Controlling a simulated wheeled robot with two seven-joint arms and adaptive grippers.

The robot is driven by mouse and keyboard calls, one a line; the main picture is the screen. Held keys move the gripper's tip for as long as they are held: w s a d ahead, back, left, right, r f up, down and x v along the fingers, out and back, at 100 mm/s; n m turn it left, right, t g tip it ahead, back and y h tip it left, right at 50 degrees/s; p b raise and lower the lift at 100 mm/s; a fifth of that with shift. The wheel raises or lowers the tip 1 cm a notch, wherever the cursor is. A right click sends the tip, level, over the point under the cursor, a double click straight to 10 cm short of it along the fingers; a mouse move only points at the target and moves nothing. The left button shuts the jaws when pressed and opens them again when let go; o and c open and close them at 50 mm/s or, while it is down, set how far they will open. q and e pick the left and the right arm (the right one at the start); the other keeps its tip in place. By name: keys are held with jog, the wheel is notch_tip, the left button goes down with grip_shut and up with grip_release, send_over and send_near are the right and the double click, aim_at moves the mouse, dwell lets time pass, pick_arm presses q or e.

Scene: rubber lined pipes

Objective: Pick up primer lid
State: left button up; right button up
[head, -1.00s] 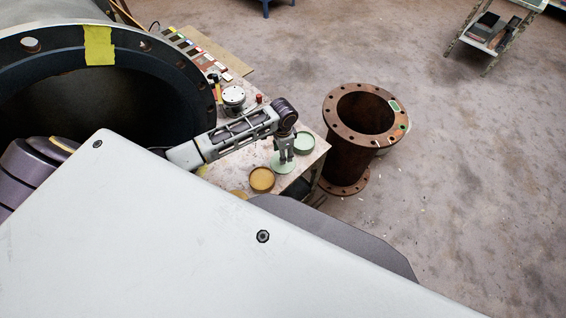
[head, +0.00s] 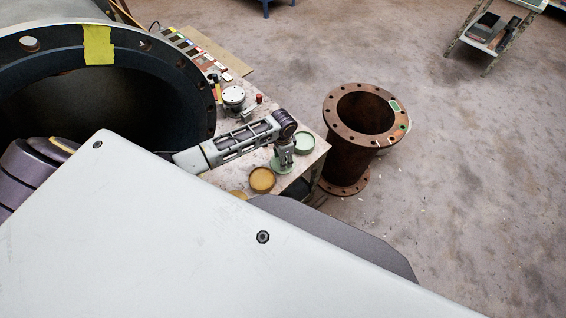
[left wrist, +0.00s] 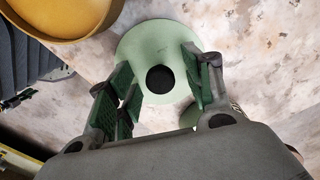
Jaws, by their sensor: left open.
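The primer lid is a pale green disc with a black round knob in its middle; in the left wrist view the lid (left wrist: 150,45) lies flat on the worktop between my fingers. In the head view the lid (head: 277,169) shows partly, under my left gripper (head: 283,163). The left gripper is open in the left wrist view (left wrist: 160,88), with one finger on each side of the knob and a gap around it. I cannot tell whether the fingertips touch the lid. My right gripper is not in view.
A yellow-filled tin (head: 262,180) stands just left of the lid, and a pale green tin (head: 304,142) just right of it. The worktop (head: 213,168) also holds a grey flanged part (head: 233,99). A rusty flanged pipe (head: 350,155) stands on the floor beyond the edge.

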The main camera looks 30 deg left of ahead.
pick_arm(q)
jog(key=shift+f, duration=0.2)
dwell(0.3)
jog(key=c, duration=1.1)
